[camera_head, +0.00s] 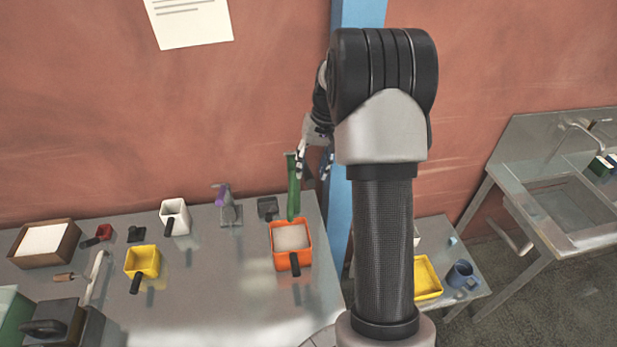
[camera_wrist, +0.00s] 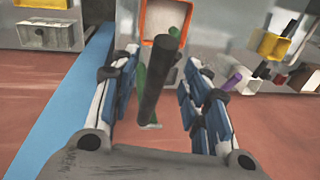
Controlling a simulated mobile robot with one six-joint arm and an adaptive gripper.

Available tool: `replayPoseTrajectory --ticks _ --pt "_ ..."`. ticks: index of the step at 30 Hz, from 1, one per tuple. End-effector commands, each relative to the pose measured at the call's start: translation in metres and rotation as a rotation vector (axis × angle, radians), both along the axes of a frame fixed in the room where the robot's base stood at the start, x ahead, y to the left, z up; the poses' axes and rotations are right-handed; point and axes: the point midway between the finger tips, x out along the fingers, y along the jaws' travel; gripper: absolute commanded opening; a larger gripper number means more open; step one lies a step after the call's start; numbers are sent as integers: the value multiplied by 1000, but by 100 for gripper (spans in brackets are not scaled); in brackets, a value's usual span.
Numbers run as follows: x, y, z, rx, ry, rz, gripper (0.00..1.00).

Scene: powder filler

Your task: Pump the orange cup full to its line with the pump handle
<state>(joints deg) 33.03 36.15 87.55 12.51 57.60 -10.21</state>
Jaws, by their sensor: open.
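The orange cup (camera_head: 279,262) stands on the metal table at its right end, with pale material inside and a black handle at the front. Its orange rim also shows in the wrist view (camera_wrist: 146,38). I cannot make out its line. A green upright column (camera_head: 293,190) stands just behind it. The black pump handle (camera_wrist: 160,85) shows as a rod in the wrist view, with green behind it. My gripper (camera_head: 314,168) is open beside the column's top. In the wrist view its two fingers (camera_wrist: 166,72) lie either side of the rod, apart from it.
A yellow cup (camera_head: 142,262), a white cup (camera_head: 174,217) and a purple-topped stand (camera_head: 227,205) stand left on the table. A blue post (camera_head: 340,215) rises close right of the column. A lower table with a yellow tray (camera_head: 427,277) and blue mug (camera_head: 461,275) is at right.

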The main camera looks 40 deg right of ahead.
Motion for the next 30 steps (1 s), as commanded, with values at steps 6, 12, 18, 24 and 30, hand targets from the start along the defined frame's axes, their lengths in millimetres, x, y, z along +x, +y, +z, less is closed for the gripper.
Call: replayPoseTrajectory --ticks 6,12,18,24,30 --pt "3 6 -34 2 1 0 43" --pt "4 8 -45 0 0 1 43" --pt "4 8 -46 -1 -1 1 43" --pt "4 8 -46 0 -1 0 33" --pt "4 8 -46 0 -1 0 20"
